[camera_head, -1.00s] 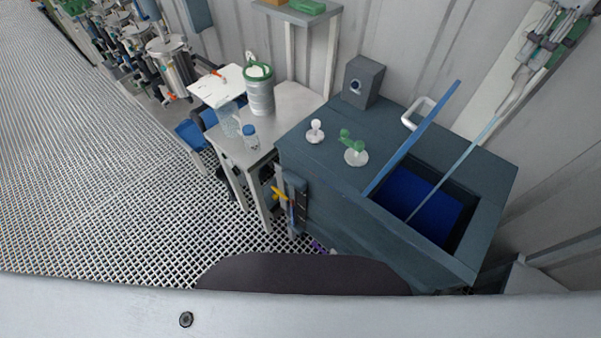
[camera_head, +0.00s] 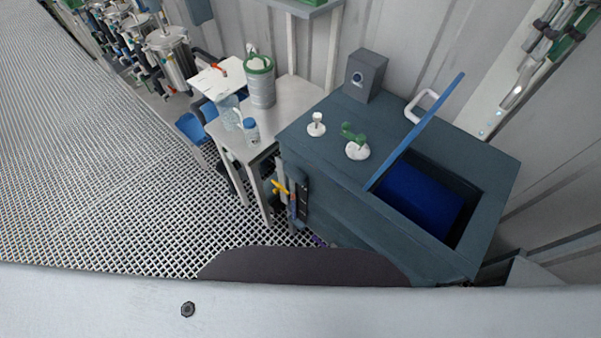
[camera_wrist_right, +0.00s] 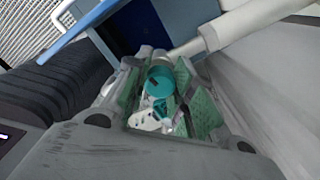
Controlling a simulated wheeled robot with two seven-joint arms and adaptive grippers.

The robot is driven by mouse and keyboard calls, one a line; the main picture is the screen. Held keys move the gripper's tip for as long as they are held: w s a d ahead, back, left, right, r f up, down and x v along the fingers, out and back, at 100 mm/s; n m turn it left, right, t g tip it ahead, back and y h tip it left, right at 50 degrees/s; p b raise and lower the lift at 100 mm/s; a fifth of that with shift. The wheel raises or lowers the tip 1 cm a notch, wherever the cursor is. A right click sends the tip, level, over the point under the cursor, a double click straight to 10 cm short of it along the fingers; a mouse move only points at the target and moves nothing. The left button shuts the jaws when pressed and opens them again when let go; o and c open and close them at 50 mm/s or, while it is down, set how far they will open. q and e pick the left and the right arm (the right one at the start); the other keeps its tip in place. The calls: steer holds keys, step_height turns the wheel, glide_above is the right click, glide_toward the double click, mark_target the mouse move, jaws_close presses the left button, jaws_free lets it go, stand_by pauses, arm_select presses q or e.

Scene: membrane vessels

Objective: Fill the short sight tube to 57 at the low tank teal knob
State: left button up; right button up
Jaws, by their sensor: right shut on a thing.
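My right gripper (camera_wrist_right: 165,72) shows in the right wrist view, with grey fingers and pale green pads. It is shut on a teal knob (camera_wrist_right: 159,82), which sits between the pads. A small white piece (camera_wrist_right: 144,121) lies between the fingers, closer to the camera. In the head view I cannot make out this gripper or the knob clearly. A dark blue-grey tank (camera_head: 345,200) stands right of centre with an open top and deep blue inside. I cannot identify the short sight tube or read any level. My left gripper is not in view.
On the tank are a grey box (camera_head: 366,75), a white knob (camera_head: 316,124), a green-handled fitting (camera_head: 356,149), a white handle (camera_head: 421,104) and a raised blue lid (camera_head: 416,132). A side table (camera_head: 290,95) holds a canister (camera_head: 260,82) and a bottle (camera_head: 251,132). Grated floor lies left.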

steer(key=shift+m+b, duration=0.35)
steer(key=shift+m, duration=1.35)
steer(key=o, duration=1.1)
steer(key=shift+c, duration=0.2)
steer(key=shift+r, duration=0.1)
step_height(320, 180, up, 12)
